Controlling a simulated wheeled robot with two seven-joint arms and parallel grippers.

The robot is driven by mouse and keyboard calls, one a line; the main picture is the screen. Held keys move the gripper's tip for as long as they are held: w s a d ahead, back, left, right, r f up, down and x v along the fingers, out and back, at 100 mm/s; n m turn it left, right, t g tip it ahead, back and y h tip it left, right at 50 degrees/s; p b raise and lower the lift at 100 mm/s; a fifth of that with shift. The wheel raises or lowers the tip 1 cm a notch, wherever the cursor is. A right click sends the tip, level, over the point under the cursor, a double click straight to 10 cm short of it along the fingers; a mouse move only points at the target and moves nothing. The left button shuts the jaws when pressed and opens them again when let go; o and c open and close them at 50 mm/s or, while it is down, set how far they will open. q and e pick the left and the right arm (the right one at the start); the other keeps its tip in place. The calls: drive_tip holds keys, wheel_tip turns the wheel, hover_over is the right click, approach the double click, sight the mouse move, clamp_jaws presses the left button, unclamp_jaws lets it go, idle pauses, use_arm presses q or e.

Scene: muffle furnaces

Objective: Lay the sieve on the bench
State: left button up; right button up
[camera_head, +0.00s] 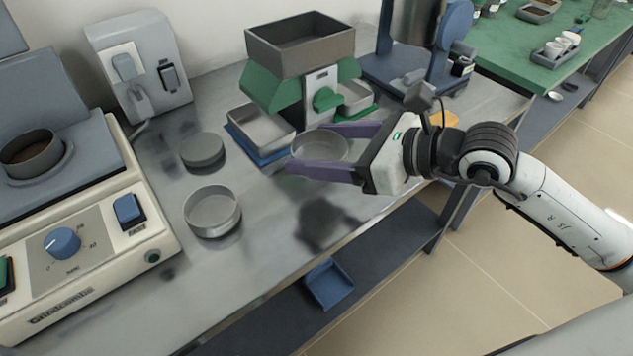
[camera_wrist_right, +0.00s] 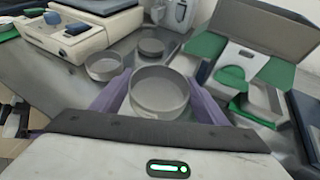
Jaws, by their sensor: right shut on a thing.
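My right gripper (camera_head: 322,152) has purple fingers and is shut on a round grey metal sieve (camera_head: 319,146). The sieve sits upright between the fingers and also shows in the right wrist view (camera_wrist_right: 159,92). A shadow on the steel bench (camera_head: 270,255) lies below and in front of the gripper, so the sieve appears held above the bench. A second round sieve or pan (camera_head: 212,212) stands on the bench to the left. A flat round grey lid or pan (camera_head: 202,150) lies behind it. My left gripper is not in view.
A green and grey sample splitter (camera_head: 300,45) with metal trays (camera_head: 262,130) stands just behind the held sieve. A sieve shaker (camera_head: 85,225) with a blue knob fills the left. A blue scoop (camera_head: 329,284) lies on the lower shelf. The front of the bench is clear.

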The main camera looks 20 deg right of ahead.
sight(320, 193)
wheel_tip(320, 193, down, 2)
drive_tip(key=shift+s+f, duration=0.1)
drive_tip(key=shift+s, duration=0.05)
wheel_tip(320, 193, down, 5)
drive_tip(key=shift+r+b, duration=0.2)
drive_tip(key=shift+b, duration=0.15)
drive_tip(key=shift+f, duration=0.15)
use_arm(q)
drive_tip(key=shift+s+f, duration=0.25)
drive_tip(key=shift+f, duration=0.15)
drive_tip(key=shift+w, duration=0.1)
use_arm(e)
drive_tip(key=shift+f, duration=0.15)
drive_tip(key=o, duration=1.5)
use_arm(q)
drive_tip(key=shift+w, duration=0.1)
use_arm(e)
drive_tip(key=shift+o, duration=0.2)
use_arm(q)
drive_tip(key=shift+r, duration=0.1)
